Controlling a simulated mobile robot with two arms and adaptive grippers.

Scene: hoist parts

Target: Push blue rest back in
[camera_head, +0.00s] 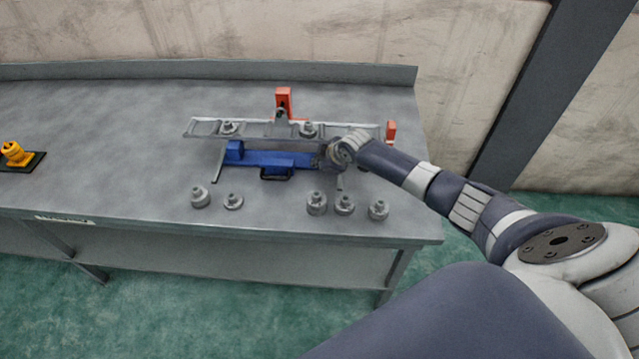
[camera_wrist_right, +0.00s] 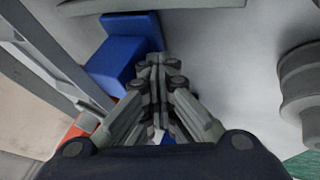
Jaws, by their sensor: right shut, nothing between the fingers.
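The blue rest (camera_head: 285,159) lies on the bench under the grey rail frame, with a raised block (camera_head: 234,151) at its left end and a dark handle (camera_head: 277,174) at its front. My right gripper (camera_head: 323,157) is at the right end of the blue rest, and its arm hides part of that area. In the right wrist view, the shut, empty fingertips (camera_wrist_right: 160,62) are beside blue parts of the rest (camera_wrist_right: 122,62). I cannot tell whether they touch. My left gripper is not in view.
The ladder-like grey rail (camera_head: 205,127) carries grey stepped parts, including one at its left (camera_head: 229,128). Red brackets (camera_head: 284,99) stand behind and at the right. Several loose grey parts (camera_head: 317,203) stand along the front. An orange object (camera_head: 15,152) is far left; the bench between is clear.

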